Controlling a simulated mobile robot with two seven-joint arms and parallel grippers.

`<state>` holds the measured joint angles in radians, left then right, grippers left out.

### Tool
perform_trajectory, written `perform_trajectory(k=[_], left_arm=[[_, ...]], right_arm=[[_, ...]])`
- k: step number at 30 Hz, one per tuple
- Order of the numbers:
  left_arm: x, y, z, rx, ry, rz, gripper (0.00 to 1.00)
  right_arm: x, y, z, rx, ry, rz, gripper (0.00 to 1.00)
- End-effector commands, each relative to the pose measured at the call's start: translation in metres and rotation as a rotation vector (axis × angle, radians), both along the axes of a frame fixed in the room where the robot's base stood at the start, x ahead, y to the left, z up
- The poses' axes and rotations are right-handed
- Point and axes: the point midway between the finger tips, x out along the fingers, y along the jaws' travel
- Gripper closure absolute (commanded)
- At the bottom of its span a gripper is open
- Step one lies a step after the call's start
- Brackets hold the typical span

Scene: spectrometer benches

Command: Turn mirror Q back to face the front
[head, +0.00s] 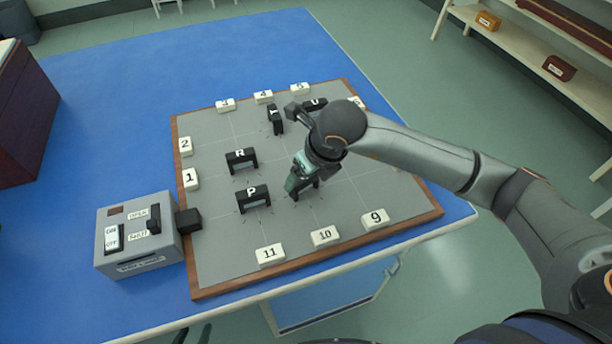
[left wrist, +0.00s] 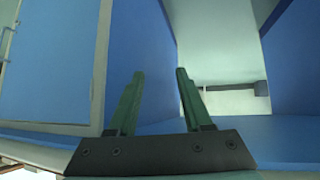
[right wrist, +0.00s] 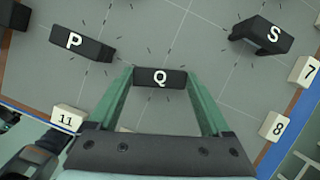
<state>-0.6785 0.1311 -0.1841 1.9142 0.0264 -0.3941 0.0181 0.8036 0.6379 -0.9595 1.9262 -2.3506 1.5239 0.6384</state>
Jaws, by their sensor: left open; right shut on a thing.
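Mirror Q (right wrist: 160,84) is a black block with a white letter Q, standing on the grey board (head: 215,255). In the right wrist view it sits between the two green fingers of my right gripper (right wrist: 158,74), which is shut on it. In the head view my right gripper (head: 295,185) reaches down over the board and hides most of Q. My left gripper (left wrist: 157,73) is open and empty in the left wrist view, with blue panels around it. Its finger tips show small at the bottom edge of the head view.
Mirror P (head: 253,197) and mirror R (head: 241,159) stand left of Q, and mirror T (head: 275,118) behind. Mirror S (right wrist: 262,35) shows in the right wrist view. White number blocks such as 10 (head: 325,236) line the board. A grey switch box (head: 138,245) stands at its left.

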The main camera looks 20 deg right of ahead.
Motion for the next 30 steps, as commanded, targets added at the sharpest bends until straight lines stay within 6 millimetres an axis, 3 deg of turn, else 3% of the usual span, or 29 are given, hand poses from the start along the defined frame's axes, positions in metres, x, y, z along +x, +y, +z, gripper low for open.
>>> perform_trajectory(k=[12,30], left_arm=[[0.001,-0.005,-0.015,-0.005,0.010,-0.009,0.50],[0.006,-0.011,-0.010,-0.013,-0.004,-0.020,0.50]], right_arm=[[0.000,0.002,-0.001,0.000,-0.001,-0.265,0.73],[0.000,0.002,0.001,-0.001,0.000,-0.343,0.73]])
